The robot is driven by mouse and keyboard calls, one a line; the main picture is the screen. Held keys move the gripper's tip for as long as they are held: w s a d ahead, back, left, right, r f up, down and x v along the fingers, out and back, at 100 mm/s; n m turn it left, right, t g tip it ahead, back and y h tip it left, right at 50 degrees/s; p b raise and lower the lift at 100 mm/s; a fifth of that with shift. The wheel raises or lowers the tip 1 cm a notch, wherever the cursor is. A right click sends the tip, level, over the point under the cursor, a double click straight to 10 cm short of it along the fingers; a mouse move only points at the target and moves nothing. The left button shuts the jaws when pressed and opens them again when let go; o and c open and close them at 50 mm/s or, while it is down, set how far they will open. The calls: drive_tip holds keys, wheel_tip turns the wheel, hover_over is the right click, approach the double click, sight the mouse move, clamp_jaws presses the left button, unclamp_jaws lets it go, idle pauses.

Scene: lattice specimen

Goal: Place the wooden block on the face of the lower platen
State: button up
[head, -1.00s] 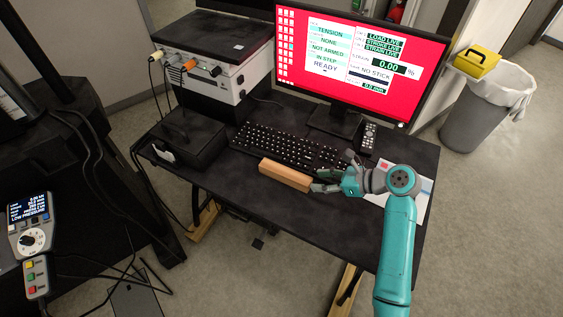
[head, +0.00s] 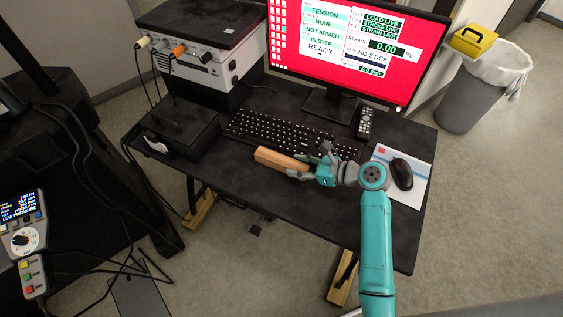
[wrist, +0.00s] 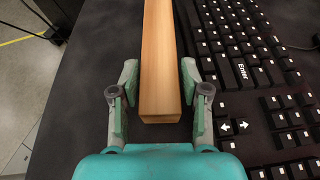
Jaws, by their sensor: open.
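The wooden block (head: 280,160) lies flat on the black desk, just in front of the keyboard. In the wrist view the block (wrist: 160,70) runs lengthwise away from me, with its near end between my fingers. My gripper (head: 303,164) is open, one finger on each side of the block's right end. In the wrist view my gripper (wrist: 160,100) shows a gap between each finger and the block. I cannot make out the lower platen in these views.
The keyboard (head: 285,136) lies close beside the block. A mouse (head: 401,174) rests on a pad at right, and a remote (head: 365,122) lies behind. A monitor (head: 350,50) stands at the back, and a black box (head: 180,135) sits at left. The desk's front edge is near.

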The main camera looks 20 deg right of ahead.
sight(289, 165)
drive_tip(key=shift+x, duration=1.65)
drive_tip(key=shift+s+f, duration=0.1)
clamp_jaws()
